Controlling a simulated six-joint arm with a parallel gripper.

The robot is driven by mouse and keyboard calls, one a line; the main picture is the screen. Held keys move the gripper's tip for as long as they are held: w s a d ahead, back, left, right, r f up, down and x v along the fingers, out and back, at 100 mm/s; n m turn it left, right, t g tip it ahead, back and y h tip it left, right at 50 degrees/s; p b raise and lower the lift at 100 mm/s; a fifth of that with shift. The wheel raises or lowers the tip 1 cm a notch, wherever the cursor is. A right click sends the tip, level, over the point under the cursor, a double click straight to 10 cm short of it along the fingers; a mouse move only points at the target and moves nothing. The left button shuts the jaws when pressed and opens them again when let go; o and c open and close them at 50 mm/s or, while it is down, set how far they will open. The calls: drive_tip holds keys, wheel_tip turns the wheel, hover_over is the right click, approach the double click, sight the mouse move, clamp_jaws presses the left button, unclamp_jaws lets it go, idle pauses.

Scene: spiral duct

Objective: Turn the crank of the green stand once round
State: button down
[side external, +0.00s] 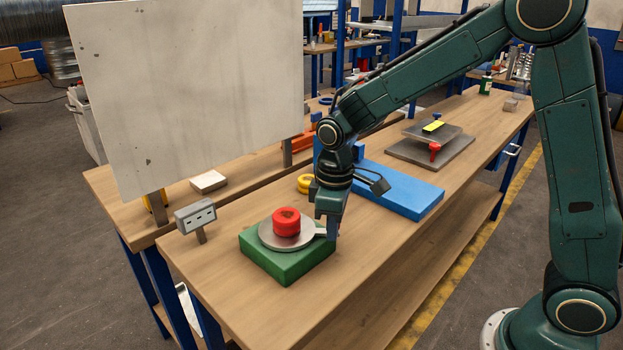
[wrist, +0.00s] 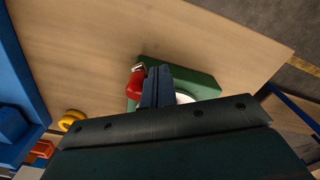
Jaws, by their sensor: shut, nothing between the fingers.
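The green stand (side external: 285,262) sits on the near end of the bench, with a round grey disc (side external: 268,240) on top. A red cylinder (side external: 286,222) stands on the disc. A short grey crank arm (side external: 320,231) reaches from the disc toward my gripper (side external: 331,234), which points down at the stand's right edge. My gripper is shut and empty; I cannot tell whether it touches the crank. In the wrist view my fingers (wrist: 158,74) are together over the green stand (wrist: 200,82), beside the red cylinder (wrist: 135,86). They hide part of the disc and crank.
A blue block (side external: 395,190) lies behind my gripper, with yellow rings (side external: 305,183) to its left. A grey stand (side external: 430,150) with a red handle is farther back. A small grey sign (side external: 195,216) and a large white panel (side external: 190,90) stand at left. Bench in front is clear.

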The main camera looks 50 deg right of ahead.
drive_tip(key=shift+w+d, duration=0.1)
drive_tip(key=shift+d, duration=0.05)
drive_tip(key=shift+w+d, duration=0.5)
drive_tip(key=shift+d, duration=0.3)
drive_tip(key=shift+w+d, duration=0.1)
drive_tip(key=shift+w+d, duration=0.6)
drive_tip(key=shift+d, duration=0.05)
drive_tip(key=shift+w+d, duration=0.6)
drive_tip(key=shift+w, duration=0.25)
